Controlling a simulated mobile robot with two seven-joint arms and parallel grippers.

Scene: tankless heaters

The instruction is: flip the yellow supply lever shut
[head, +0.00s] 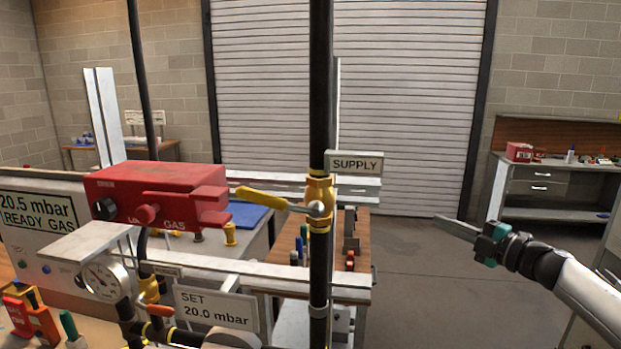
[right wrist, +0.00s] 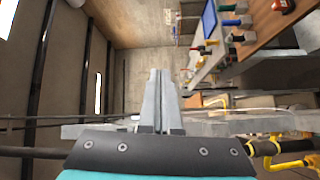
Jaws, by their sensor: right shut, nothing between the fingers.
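The yellow supply lever (head: 262,199) sticks out to the left from a brass valve (head: 319,203) on a vertical black pipe in the head view. It lies roughly across the pipe, its free end slightly higher. The SUPPLY sign (head: 357,164) is just right of the valve. My right gripper (head: 440,221) is well to the right of the valve, apart from it, pointing left. In the right wrist view its fingers (right wrist: 159,80) are together and empty. Yellow fittings (right wrist: 288,163) show at the lower right there; I cannot tell whether the lever is among them. My left gripper is not in view.
A red gas unit (head: 155,197) stands left of the lever, close to its free end. A pressure gauge (head: 105,280) and a SET 20.0 mbar sign (head: 216,307) are below. Open floor (head: 430,275) lies between the pipe and my right arm. A workbench (head: 548,185) stands at the far right.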

